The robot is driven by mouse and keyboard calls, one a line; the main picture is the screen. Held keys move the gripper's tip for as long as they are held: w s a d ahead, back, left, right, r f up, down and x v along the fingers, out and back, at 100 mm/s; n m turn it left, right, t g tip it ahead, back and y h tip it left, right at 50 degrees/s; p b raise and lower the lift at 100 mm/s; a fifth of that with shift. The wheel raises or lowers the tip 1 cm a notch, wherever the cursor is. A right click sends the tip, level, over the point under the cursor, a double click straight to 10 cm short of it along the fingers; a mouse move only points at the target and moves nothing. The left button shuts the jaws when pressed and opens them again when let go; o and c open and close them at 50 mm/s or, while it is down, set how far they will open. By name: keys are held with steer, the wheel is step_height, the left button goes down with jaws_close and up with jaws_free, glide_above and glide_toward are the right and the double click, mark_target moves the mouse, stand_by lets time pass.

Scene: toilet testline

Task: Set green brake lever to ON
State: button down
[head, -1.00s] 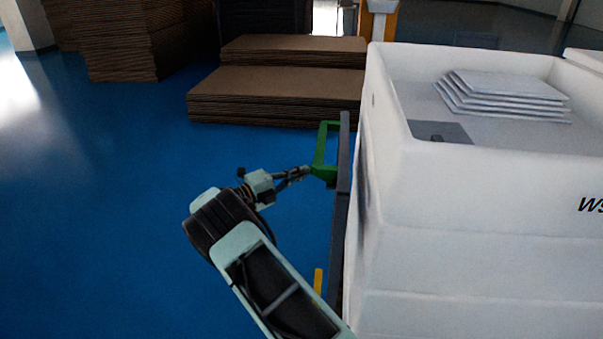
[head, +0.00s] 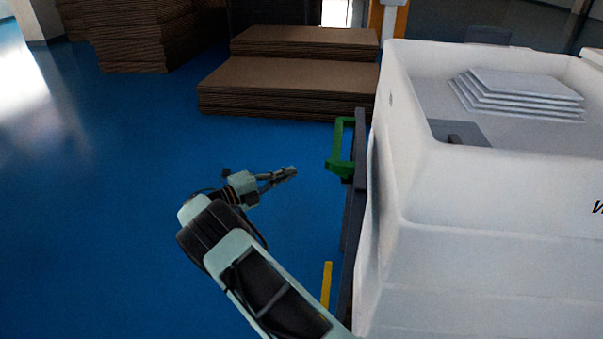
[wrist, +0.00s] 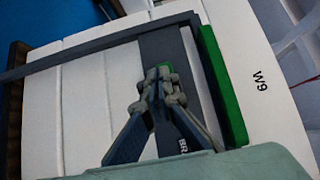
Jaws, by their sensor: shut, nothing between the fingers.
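The green brake lever (head: 342,146) is a U-shaped handle on the dark frame at the left side of the white bin, in the head view. In the wrist view, a long green bar (wrist: 222,88) of it runs down right of my fingers. My gripper (head: 293,172) is shut and empty, to the left of the lever with a clear gap. Its fingertips (wrist: 163,80) meet in front of a dark panel (wrist: 170,48) with partly hidden white letters "BR". A small green patch shows just behind the fingertips. I cannot read an ON mark.
The white bin (head: 480,255) and its dark upright frame (head: 350,220) stand close on the right. A yellow bar (head: 326,285) is low on the frame. Cardboard stacks (head: 290,85) lie behind. The blue floor (head: 90,220) on the left is free.

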steer(key=shift+w+a, duration=0.1)
steer(key=shift+a, duration=1.85)
